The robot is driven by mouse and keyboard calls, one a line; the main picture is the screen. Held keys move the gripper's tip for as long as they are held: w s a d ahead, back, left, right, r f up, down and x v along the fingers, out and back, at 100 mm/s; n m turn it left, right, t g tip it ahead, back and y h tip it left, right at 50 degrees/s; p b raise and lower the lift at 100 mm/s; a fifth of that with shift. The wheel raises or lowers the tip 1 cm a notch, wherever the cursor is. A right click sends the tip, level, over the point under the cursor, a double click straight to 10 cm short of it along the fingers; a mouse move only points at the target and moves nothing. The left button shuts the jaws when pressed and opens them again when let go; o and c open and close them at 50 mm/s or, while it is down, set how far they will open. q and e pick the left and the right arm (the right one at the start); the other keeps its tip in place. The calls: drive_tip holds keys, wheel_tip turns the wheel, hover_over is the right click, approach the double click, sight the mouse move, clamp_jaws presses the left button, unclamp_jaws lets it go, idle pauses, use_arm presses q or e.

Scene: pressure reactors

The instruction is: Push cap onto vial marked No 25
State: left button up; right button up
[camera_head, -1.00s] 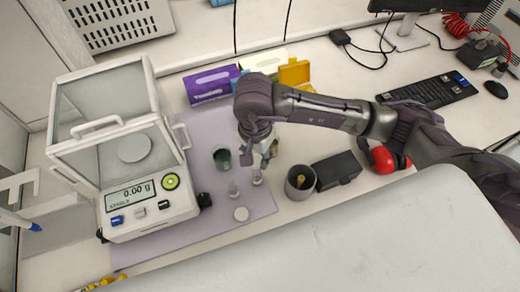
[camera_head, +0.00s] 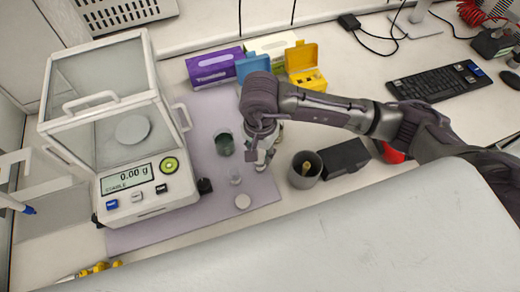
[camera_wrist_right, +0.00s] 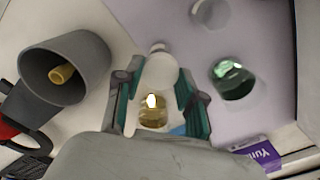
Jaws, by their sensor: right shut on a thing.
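My right gripper (camera_head: 262,166) points down over the lilac mat (camera_head: 190,215). In the right wrist view its fingers (camera_wrist_right: 155,92) are closed on a pale, vial-shaped piece (camera_wrist_right: 160,72) with a round white end. I cannot read any number on it or tell whether a cap sits on it. Another small clear vial (camera_head: 235,177) stands on the mat to the left of the gripper; it also shows at the top of the right wrist view (camera_wrist_right: 210,12). A flat white disc (camera_head: 242,202) lies in front of it. My left gripper is out of view.
A beaker with dark green liquid (camera_head: 224,144) stands close behind-left. A grey cup (camera_head: 304,172) and dark box (camera_head: 343,158) are to the right, the balance (camera_head: 125,160) to the left. Coloured boxes (camera_head: 215,66) stand behind.

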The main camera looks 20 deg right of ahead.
drive_tip(key=shift+b, duration=0.4)
idle(0.8)
drive_tip(key=shift+f+b, duration=0.2)
drive_tip(key=shift+b, duration=1.2)
idle(1.3)
idle(0.3)
drive_tip(key=o, duration=1.2)
drive_tip(key=shift+r, duration=0.1)
drive_tip(key=shift+r+p, duration=1.35)
drive_tip(key=shift+r, duration=2.1)
clamp_jaws()
